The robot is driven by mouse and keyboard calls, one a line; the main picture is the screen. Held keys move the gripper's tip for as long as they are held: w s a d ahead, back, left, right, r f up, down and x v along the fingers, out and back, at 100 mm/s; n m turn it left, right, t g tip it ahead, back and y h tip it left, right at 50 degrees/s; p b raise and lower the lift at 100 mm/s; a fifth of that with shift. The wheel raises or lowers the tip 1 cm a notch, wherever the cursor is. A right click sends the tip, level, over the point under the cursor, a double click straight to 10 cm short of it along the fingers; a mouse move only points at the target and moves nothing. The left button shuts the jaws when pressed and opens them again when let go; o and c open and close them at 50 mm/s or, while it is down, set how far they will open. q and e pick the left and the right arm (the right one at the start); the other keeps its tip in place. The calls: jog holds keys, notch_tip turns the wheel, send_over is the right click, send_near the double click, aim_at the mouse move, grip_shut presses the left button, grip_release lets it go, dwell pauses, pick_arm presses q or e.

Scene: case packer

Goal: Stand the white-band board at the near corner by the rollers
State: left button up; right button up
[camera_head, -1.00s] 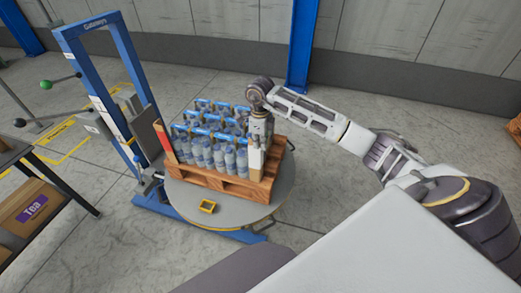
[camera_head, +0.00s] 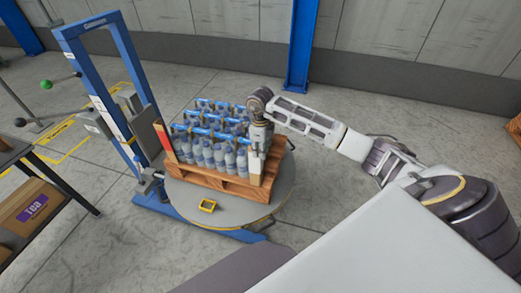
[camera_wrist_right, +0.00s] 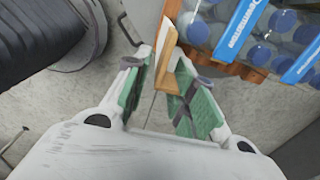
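The white-band board (camera_head: 256,170), a tan angle board with a white part, stands about upright at the near right corner of the bottle load on the pallet (camera_head: 222,183). My right gripper (camera_head: 261,148) is above and against this corner, pointing down. In the right wrist view, its two green-padded fingers (camera_wrist_right: 163,85) are spread, with the board (camera_wrist_right: 171,72) between them near the tips. A gap shows beside the board; contact with either finger is hard to tell. A red-band board (camera_head: 166,143) stands at the left corner of the load. My left gripper is not in view.
Bottles (camera_head: 212,150) with blue wrap fill the pallet, which sits on a round grey turntable (camera_head: 180,200). A blue mast (camera_head: 105,75) stands at left. A Tea carton (camera_head: 30,208) lies on a shelf at far left.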

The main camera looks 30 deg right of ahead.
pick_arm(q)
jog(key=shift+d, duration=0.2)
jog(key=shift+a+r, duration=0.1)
pick_arm(e)
jog(key=shift+r, duration=0.1)
jog(key=shift+r, duration=0.65)
notch_tip(320, 180, up, 9)
jog(key=shift+w+f+b, duration=0.1)
jog(key=shift+b, duration=0.25)
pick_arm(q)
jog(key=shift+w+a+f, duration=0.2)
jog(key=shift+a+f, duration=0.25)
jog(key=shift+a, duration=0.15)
pick_arm(e)
jog(key=shift+r, duration=0.95)
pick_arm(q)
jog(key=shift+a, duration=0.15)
